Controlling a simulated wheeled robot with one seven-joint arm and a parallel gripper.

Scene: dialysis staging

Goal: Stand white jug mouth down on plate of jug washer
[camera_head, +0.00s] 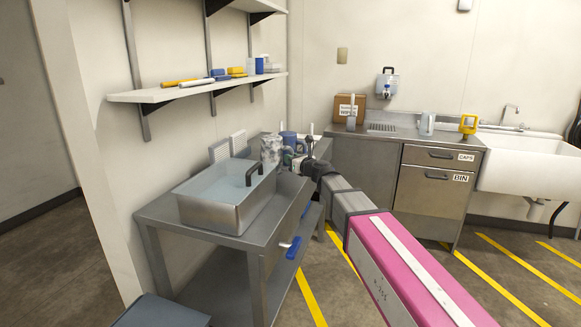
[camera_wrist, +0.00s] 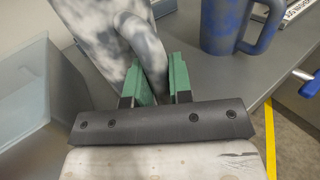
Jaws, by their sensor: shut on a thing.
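A jug mottled white and grey (camera_head: 270,151) is at the back of the steel table, beside the basin; it fills the top of the wrist view (camera_wrist: 98,38). My gripper (camera_head: 298,163) reaches it from the right. In the wrist view its green fingers (camera_wrist: 162,80) are shut on the jug's curved handle (camera_wrist: 150,50), one on each side. The jug looks roughly upright; I cannot tell if its base touches the table. A pale jug (camera_head: 427,124) stands on the far counter. I cannot clearly make out a jug washer or its plate.
A steel basin (camera_head: 215,214) stands left of the held jug. A blue jug (camera_head: 289,138) is close behind it, also in the wrist view (camera_wrist: 221,25). The far counter holds a cardboard box (camera_head: 343,108), a yellow jug (camera_head: 468,124) and a drain grid (camera_head: 382,128).

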